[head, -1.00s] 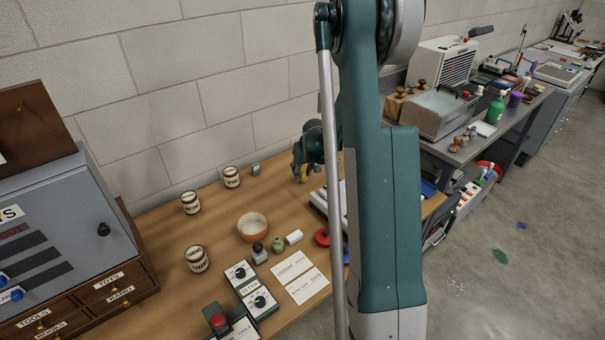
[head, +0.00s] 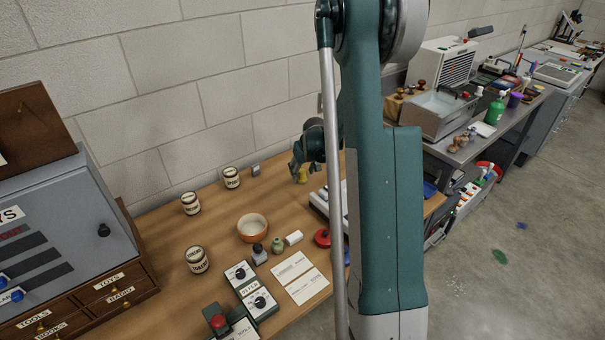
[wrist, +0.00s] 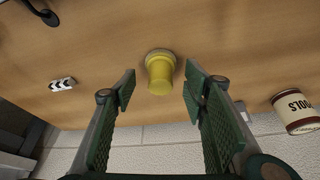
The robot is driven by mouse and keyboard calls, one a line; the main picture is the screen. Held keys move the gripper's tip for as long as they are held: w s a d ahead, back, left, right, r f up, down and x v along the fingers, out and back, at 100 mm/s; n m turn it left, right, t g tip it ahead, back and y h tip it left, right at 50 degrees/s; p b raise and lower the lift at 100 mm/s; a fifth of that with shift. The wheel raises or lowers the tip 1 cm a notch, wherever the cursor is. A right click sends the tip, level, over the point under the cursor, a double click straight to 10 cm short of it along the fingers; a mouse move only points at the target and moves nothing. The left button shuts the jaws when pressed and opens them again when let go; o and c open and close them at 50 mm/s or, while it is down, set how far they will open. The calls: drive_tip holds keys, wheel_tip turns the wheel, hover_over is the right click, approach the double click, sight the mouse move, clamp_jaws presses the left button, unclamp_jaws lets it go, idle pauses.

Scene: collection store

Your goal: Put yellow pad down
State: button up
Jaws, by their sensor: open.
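The yellow pad (wrist: 160,72) stands on the wooden table, seen from above in the wrist view, with a wider pale rim at its far end. In the wrist view my gripper (wrist: 160,84) is open. Its two green ribbed fingers lie on either side of the pad, with a clear gap to it on both sides.
A small black-and-white striped block (wrist: 62,84) lies to the left. An orange-rimmed bowl (head: 252,228) and labelled jars (head: 191,203) stand on the table. Bare wood surrounds the pad.

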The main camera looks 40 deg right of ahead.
drive_tip(key=p+v, duration=0.1)
drive_tip(key=v, duration=1)
drive_tip(key=shift+p, duration=0.4)
drive_tip(key=shift+s+f, duration=0.1)
drive_tip(key=s+a+r+n+t, duration=0.1)
drive_tip(key=s+a+r, duration=0.5)
drive_tip(key=a+r, duration=0.45)
drive_tip(key=s+a+r, duration=0.5)
drive_tip(key=a+r, duration=0.2)
drive_tip(key=a, duration=0.7)
drive_tip(key=s+a+r+n+t+y, duration=0.1)
drive_tip(key=s+a+n+t, duration=0.1)
drive_tip(key=s+a, duration=1.4)
drive_tip(key=s, duration=0.4)
drive_tip(key=shift+s+r, duration=0.2)
